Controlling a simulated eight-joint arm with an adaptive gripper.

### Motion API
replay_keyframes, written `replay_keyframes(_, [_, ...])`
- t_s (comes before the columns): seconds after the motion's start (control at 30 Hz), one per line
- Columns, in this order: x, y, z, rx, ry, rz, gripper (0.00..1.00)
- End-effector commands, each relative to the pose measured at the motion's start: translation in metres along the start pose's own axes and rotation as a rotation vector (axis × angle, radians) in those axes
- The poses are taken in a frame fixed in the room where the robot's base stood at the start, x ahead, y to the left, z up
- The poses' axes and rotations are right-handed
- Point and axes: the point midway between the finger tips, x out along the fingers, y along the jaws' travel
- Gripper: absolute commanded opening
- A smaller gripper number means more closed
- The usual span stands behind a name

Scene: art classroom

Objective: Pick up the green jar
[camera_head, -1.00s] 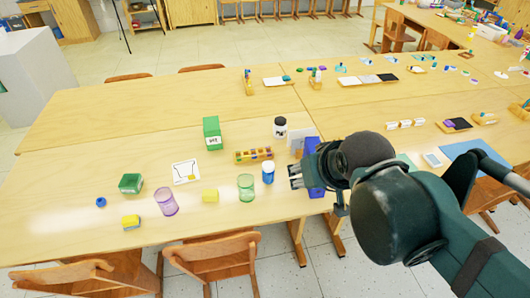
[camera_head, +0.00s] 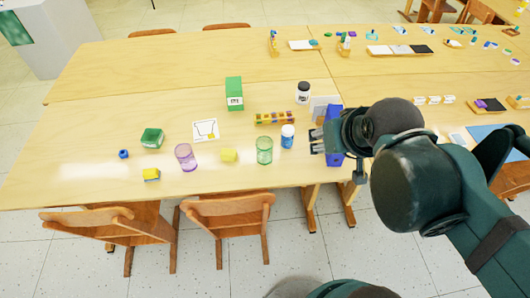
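The green jar (camera_head: 264,151) is a see-through green cylinder standing upright on the wooden table near its front edge. My gripper (camera_head: 315,141) is to the right of the jar, past that bottle, in front of a blue upright item (camera_head: 333,138). Its dark fingers point left and look apart, with nothing visible between them. It does not touch the jar.
A purple cup (camera_head: 186,158), green box (camera_head: 234,92), white jar with black lid (camera_head: 303,92) and tray of colored blocks (camera_head: 275,119) stand nearby. Chairs (camera_head: 230,215) line the front edge. The table's back left (camera_head: 150,75) is clear.

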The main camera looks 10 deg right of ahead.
Motion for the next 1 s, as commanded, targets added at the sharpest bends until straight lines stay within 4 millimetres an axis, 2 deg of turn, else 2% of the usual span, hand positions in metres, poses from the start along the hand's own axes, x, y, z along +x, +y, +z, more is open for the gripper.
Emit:
replay_keyframes(0.07, [0.000, 0.000, 0.000, 0.000, 0.000, 0.000, 0.41])
replay_keyframes(0.17, [0.000, 0.000, 0.000, 0.000, 0.000, 0.000, 0.55])
replay_keyframes(0.2, [0.000, 0.000, 0.000, 0.000, 0.000, 0.000, 0.55])
replay_keyframes(0.67, [0.002, -0.001, -0.003, -0.020, -0.007, -0.002, 0.55])
replay_keyframes(1.0, [0.016, -0.011, -0.019, -0.164, -0.061, -0.018, 0.55])
